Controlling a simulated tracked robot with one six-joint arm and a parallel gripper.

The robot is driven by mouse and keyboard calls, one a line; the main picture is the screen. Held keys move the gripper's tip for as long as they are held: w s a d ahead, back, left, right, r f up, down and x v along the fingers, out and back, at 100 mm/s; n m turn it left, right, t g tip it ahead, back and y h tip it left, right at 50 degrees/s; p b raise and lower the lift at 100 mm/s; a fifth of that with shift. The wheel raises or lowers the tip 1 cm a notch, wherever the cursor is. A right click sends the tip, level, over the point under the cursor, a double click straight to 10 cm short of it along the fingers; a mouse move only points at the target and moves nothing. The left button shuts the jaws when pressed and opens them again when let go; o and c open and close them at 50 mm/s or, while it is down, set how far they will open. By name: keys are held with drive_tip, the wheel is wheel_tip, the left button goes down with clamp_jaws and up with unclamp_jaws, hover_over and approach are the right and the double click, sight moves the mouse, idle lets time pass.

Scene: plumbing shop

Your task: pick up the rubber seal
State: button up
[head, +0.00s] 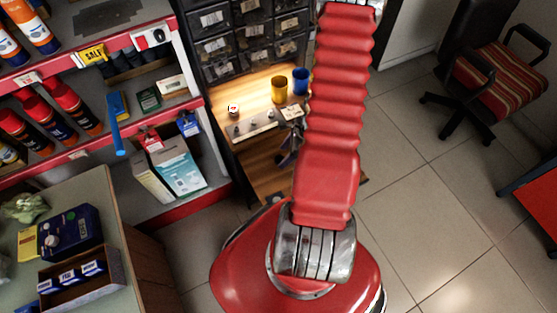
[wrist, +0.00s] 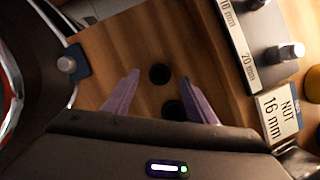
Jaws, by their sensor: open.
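Two small black round pieces lie on the wooden bench top in the wrist view. One black disc (wrist: 160,73) sits between the tips of my gripper (wrist: 159,76). The other black disc (wrist: 174,110) is nearer the gripper body and partly covered by it. Either could be the rubber seal; I cannot tell which. My gripper is open, its two purple fingers apart on either side of the discs, with nothing held. In the head view my arm hides most of the gripper and the discs do not show.
A size-marked rack (wrist: 245,50) with metal fittings stands right of the fingers, beside a "16 mm" card (wrist: 280,112). A blue piece with a grey knob (wrist: 70,65) is at left. Yellow (head: 279,90) and blue (head: 300,80) cups stand on the bench, below dark drawers (head: 250,45).

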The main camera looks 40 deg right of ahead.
drive_tip(key=shift+x, duration=1.05)
drive_tip(key=shift+c, duration=0.3)
drive_tip(key=c, duration=1)
